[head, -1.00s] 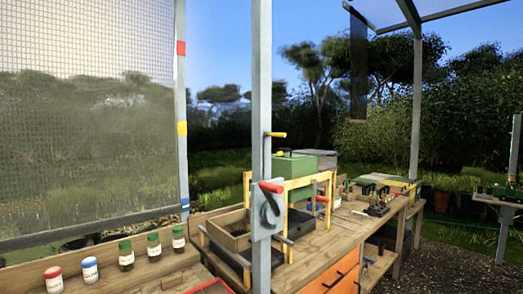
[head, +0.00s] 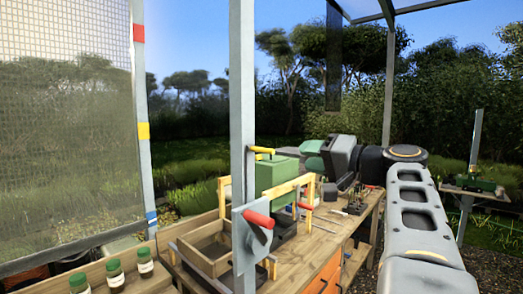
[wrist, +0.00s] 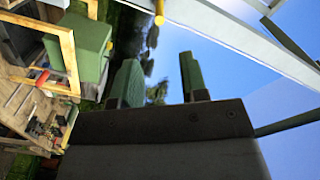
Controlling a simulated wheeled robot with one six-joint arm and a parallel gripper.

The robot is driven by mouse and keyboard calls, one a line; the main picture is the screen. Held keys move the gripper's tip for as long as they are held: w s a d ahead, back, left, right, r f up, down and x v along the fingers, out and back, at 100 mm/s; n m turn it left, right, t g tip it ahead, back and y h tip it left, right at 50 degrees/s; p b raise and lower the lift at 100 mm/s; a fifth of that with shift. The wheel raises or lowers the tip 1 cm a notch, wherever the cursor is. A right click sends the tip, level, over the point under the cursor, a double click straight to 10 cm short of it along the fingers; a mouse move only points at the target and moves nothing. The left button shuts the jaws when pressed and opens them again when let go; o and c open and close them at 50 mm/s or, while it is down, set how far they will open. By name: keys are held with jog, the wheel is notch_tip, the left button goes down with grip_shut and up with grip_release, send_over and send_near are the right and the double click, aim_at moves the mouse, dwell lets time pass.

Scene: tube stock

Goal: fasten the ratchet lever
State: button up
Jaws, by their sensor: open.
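A grey plate (head: 243,243) on the upright post carries a lever with a red grip (head: 258,219). A yellow-gripped handle (head: 262,150) sticks out from the post higher up. Another red grip (head: 305,206) is at the yellow wooden frame, and a red grip also shows in the wrist view (wrist: 42,77). I cannot tell which of these is the ratchet lever. My gripper (head: 313,154) has green fingers and is in the air behind and right of the post, apart from the handles. In the wrist view its fingers (wrist: 160,78) are spread and empty.
The post (head: 243,100) stands in front of the bench (head: 330,238). A green box (head: 277,175) and the yellow frame (head: 222,197) stand behind the plate. Jars (head: 114,276) are at lower left. Open air lies above the bench.

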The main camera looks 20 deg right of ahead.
aim_at(265, 151)
jog(key=p+x, duration=0.5)
jog(key=x, duration=0.8)
jog(key=shift+w+a+f, duration=0.1)
jog(key=shift+w+a, duration=0.1)
jog(key=shift+a, duration=0.1)
jog(key=shift+c, duration=0.2)
grip_shut()
